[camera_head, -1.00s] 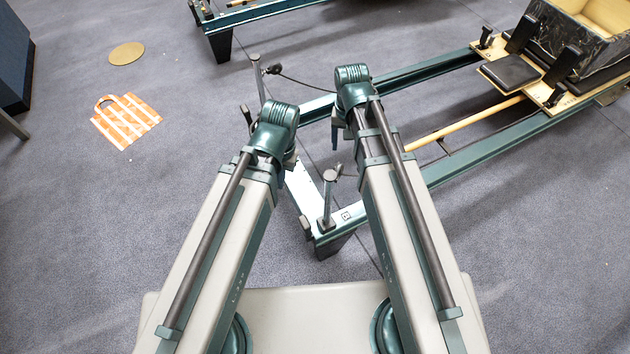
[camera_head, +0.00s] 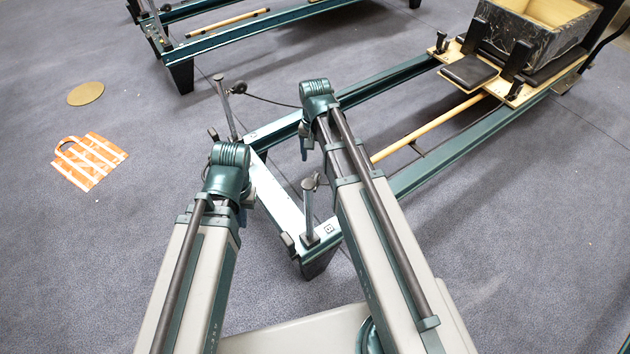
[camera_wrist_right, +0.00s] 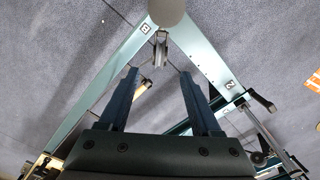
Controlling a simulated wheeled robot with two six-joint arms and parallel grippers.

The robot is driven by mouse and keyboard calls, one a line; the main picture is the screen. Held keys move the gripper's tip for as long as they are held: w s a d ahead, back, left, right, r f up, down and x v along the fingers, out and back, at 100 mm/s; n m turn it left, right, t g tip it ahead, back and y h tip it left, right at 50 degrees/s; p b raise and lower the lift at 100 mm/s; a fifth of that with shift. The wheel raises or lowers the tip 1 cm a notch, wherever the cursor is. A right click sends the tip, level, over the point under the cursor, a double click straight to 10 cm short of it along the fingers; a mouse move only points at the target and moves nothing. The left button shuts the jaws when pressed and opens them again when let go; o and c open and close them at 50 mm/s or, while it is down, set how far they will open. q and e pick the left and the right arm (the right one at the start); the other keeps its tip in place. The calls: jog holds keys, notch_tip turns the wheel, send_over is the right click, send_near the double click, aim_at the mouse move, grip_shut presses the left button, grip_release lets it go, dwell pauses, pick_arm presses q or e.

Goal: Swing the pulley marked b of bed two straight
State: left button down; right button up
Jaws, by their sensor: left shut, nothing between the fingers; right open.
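Bed two's frame (camera_head: 278,195) stands ahead, its near corner marked B (camera_head: 329,229). Beside that mark an upright post (camera_head: 311,215) carries the small grey pulley (camera_head: 309,184). In the right wrist view the pulley (camera_wrist_right: 160,50) hangs by the round post top, near the B label (camera_wrist_right: 145,29) and a 2 label (camera_wrist_right: 229,85). My right gripper (camera_wrist_right: 160,73) is open, with the pulley beyond its fingertips, apart from them; in the head view it shows partly (camera_head: 303,142). My left gripper (camera_head: 242,213) is shut and empty, mostly hidden under its wrist, left of the end bar.
A second post (camera_head: 228,108) with a black knob and cord stands at the far corner. The carriage with a box (camera_head: 530,35) is at the back right. Another bed (camera_head: 220,40) lies behind. An orange striped bag (camera_head: 88,160) and a tan disc (camera_head: 86,93) lie on open floor.

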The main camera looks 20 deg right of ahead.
aim_at(315, 175)
notch_tip(315, 175, down, 10)
jog(key=b, duration=0.8)
jog(key=shift+r, duration=0.2)
grip_shut()
dwell(0.8)
